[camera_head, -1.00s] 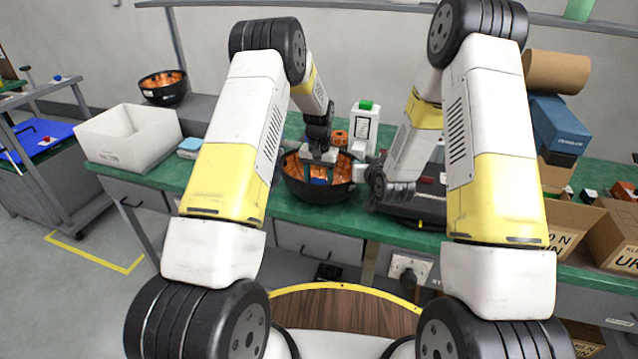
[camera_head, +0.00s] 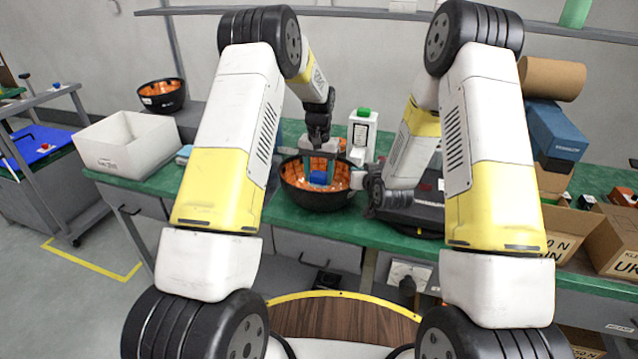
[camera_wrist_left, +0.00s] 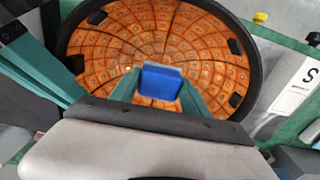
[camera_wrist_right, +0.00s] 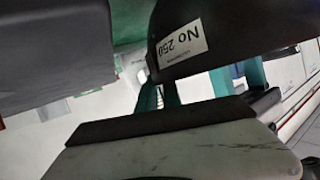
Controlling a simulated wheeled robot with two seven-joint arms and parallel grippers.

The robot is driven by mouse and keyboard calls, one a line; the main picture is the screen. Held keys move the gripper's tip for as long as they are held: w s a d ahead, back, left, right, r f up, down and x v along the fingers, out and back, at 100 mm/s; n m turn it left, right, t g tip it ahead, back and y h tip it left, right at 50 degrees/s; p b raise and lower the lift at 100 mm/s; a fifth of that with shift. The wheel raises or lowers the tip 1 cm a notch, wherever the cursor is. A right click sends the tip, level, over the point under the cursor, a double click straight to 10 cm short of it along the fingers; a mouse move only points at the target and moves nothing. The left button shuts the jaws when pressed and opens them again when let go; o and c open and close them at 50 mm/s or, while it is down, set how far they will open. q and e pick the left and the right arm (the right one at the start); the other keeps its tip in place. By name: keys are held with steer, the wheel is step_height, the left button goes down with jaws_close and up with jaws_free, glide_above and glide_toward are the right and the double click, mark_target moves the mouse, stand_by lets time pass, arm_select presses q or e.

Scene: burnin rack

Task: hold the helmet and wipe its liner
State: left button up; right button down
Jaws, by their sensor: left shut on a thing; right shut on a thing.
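The black helmet (camera_head: 316,199) sits open side up over the green bench, its orange liner (camera_head: 292,172) showing. My left gripper (camera_head: 320,172) reaches down into it, shut on a blue sponge (camera_head: 320,178). In the left wrist view the sponge (camera_wrist_left: 160,80) is between the teal fingers, in front of the tiled orange liner (camera_wrist_left: 120,45); whether it touches the liner is unclear. My right gripper (camera_head: 357,179) is at the helmet's right rim, shut on it. The right wrist view shows the helmet's black shell (camera_wrist_right: 225,25) with a "No 250" label; the grip itself is partly hidden.
A white bottle with a green cap (camera_head: 362,132) stands just behind the helmet. A black case (camera_head: 415,205) lies to its right. A white bin (camera_head: 128,145) and another orange-lined helmet (camera_head: 162,95) are at left. Boxes (camera_head: 560,130) crowd the right.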

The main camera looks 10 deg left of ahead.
arm_select(q)
steer(key=shift+r, duration=4.1)
arm_select(e)
steer(key=shift+f, duration=0.1)
steer(key=c, duration=1.4)
jaws_free()
steer(key=shift+c, duration=0.2)
steer(key=v, duration=1.1)
steer(key=shift+s+d+r, duration=0.1)
steer(key=shift+s+r, duration=0.15)
steer(key=shift+s, duration=0.1)
arm_select(q)
steer(key=shift+s, duration=0.1)
arm_select(e)
steer(key=shift+s, duration=0.2)
